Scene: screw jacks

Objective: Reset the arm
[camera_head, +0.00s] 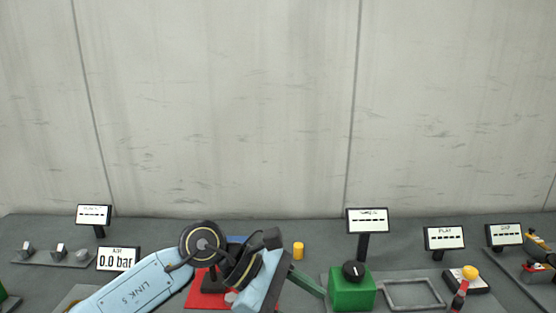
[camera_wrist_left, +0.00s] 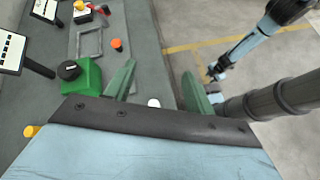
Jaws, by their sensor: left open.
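My left arm comes in from the left in the head view, with its wrist low in the middle, in front of the bench. My left gripper (camera_wrist_left: 159,72) is open in the wrist view, its two green fingers spread apart with nothing held between them. In the head view only a green finger shows, beside the green box (camera_head: 351,289) with a black knob. A small white thing (camera_wrist_left: 153,103) shows beyond the gap near the bench edge. My right arm shows at the upper right of the wrist view; its gripper (camera_wrist_left: 215,72) is too small to read.
A yellow cylinder (camera_head: 298,251), a grey frame (camera_head: 413,281), a yellow button (camera_head: 470,272) and a gauge reading 0.0 bar (camera_head: 118,259) stand on the bench. Several signs stand along it. Open floor (camera_wrist_left: 225,15) lies beyond the bench edge.

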